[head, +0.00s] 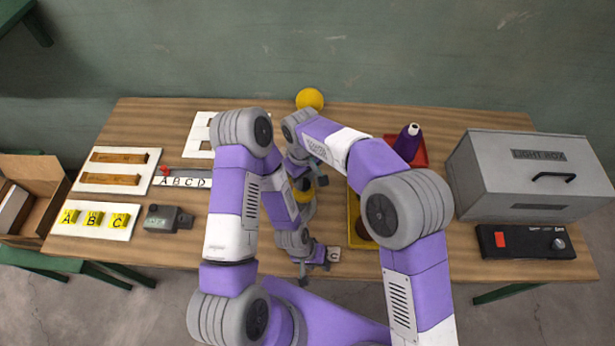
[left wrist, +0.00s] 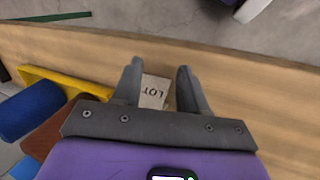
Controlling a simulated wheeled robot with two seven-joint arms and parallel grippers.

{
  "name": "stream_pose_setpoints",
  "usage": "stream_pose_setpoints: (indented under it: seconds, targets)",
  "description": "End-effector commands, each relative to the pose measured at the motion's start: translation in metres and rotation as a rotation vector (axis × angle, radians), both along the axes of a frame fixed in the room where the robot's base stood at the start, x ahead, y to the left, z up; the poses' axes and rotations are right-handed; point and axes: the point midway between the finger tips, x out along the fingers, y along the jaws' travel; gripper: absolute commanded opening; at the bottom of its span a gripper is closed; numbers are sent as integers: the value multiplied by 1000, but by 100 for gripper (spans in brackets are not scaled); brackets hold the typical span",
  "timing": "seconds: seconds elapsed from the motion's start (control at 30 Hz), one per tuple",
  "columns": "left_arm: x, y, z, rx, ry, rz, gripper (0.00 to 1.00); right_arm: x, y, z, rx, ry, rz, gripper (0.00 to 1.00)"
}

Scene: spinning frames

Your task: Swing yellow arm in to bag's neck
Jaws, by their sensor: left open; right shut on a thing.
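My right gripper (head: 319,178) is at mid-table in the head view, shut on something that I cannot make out. A yellow part (head: 303,184), perhaps the yellow arm, shows close beside it, mostly behind my arm links. A pale form (head: 308,207) shows just below; I cannot tell whether it is the bag, and no bag neck is clear. My left gripper (head: 326,257) is open near the table's front edge, by a small card (head: 334,254). In the left wrist view the open, empty fingers (left wrist: 158,78) stand either side of the card marked LOT (left wrist: 154,91).
A yellow tray (head: 353,215) lies right of my grippers, partly behind my right arm. A purple bottle (head: 407,142) stands at a red tray (head: 421,154). A grey light box (head: 510,185) fills the right end. Lettered yellow blocks (head: 93,219) lie at the left. A yellow ball (head: 310,98) is at the back.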

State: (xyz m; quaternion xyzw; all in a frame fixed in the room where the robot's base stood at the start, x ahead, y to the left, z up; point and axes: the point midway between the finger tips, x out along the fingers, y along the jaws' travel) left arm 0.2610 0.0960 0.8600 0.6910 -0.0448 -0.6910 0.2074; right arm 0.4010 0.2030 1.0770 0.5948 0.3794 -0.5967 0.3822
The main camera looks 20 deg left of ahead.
Motion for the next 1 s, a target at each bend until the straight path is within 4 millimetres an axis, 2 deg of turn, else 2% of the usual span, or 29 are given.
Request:
stream_pose_setpoints:
  seconds: [0.13, 0.17, 0.3, 0.67, 1.0]
  targets:
    - [0, 0, 0, 0, 0, 0, 43, -3, 5, 1, 15, 1, 2, 0]
    - [0, 0, 0, 0, 0, 0, 43, -3, 5, 1, 15, 1, 2, 34]
    - [0, 0, 0, 0, 0, 0, 43, -2, 4, 1, 13, 1, 2, 56]
    - [0, 0, 0, 0, 0, 0, 43, -1, 3, 6, 10, -1, 1, 56]
    - [0, 0, 0, 0, 0, 0, 43, -1, 4, 60, 13, -3, 2, 56]
